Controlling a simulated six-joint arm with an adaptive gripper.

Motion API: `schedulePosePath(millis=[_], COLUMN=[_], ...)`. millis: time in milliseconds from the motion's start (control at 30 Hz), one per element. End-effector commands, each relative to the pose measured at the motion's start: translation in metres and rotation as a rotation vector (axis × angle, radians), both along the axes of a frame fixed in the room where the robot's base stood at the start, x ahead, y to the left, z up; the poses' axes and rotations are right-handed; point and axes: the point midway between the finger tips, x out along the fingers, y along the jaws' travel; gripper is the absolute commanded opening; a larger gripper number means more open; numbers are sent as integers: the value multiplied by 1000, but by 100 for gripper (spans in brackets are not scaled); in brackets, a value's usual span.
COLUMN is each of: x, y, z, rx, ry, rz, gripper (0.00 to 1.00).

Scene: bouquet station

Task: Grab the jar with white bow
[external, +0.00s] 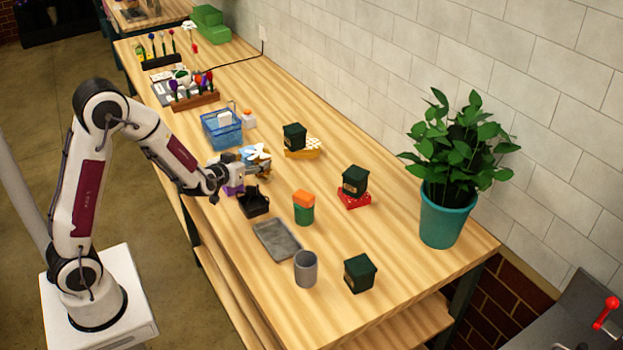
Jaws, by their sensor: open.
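My gripper (226,181) is open at the left edge of the wooden table, beside a cluster of small items. In that cluster, a white bow-like shape (255,156) with blue and orange-brown parts shows just right of the gripper. Whether a jar is under it is too small and too covered to tell. A purple item (234,188) shows at the gripper.
A black container (254,202), a green pot with orange top (303,207), a grey tray (277,240) and a grey cup (305,269) stand in front. A blue basket (221,130) is behind. A potted plant (445,210) stands right. The table's right-middle is mostly clear.

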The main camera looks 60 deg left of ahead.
Motion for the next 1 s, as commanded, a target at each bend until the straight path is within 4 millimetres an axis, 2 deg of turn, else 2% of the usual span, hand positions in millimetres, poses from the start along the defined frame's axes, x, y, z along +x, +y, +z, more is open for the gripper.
schedulePosePath(millis=[267, 700, 1000], x=[1, 19, 20], y=[1, 14, 14], z=[-1, -9, -9], rx=[-2, -1, -2], ry=[0, -1, 0], rz=[-1, -1, -1], gripper=[61, 61, 61])
